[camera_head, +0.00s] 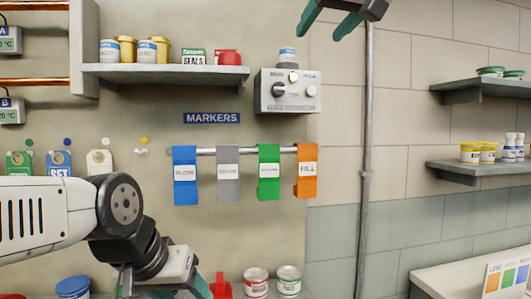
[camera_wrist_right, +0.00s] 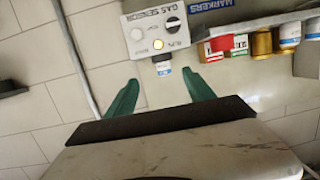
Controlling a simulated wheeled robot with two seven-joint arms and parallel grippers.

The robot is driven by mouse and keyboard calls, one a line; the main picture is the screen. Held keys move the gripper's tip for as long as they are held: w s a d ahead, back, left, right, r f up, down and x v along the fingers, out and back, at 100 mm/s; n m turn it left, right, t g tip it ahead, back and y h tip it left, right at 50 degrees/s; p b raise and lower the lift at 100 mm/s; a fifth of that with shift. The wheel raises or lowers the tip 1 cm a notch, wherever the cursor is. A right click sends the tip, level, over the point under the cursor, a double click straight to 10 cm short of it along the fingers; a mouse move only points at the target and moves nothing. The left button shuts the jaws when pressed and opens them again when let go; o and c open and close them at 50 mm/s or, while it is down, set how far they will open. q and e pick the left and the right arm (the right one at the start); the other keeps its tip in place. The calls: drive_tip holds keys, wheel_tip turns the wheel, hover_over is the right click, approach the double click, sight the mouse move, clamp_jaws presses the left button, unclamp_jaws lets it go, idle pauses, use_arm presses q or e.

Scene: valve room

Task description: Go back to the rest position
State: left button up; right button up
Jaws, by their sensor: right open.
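My right gripper (camera_head: 318,35) hangs at the top of the head view, above the gas sensor box (camera_head: 287,97). Its green fingers are apart with nothing between them. In the right wrist view my right gripper (camera_wrist_right: 160,77) is also open and empty, pointing towards the gas sensor box (camera_wrist_right: 155,30), which appears upside down with a small blue-and-white jar at it. My left arm comes in from the left. My left gripper (camera_head: 165,287) is at the bottom edge, partly cut off, so its opening is unclear.
A shelf (camera_head: 165,74) with several jars and a red item is on the wall. Blue, grey, green and orange markers hang from a rail (camera_head: 247,150). A vertical pipe (camera_head: 366,160) runs right of the sensor box. Corner shelves (camera_head: 470,172) hold jars. Jars (camera_head: 256,281) stand below.

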wheel_tip(320, 180, down, 26)
drive_tip(key=d+m+g+h, duration=0.1)
drive_tip(key=d+g, duration=0.1)
drive_tip(key=g, duration=0.3)
drive_tip(key=s+f+g, duration=0.2)
drive_tip(key=s+f, duration=0.2)
drive_tip(key=f, duration=0.7)
drive_tip(key=s+d+f+m+g, duration=0.1)
drive_tip(key=s+f, duration=0.3)
drive_tip(key=f, duration=0.7)
drive_tip(key=shift+s+g+h, duration=0.3)
drive_tip(key=shift+g+h, duration=0.1)
drive_tip(key=shift+c, duration=0.4)
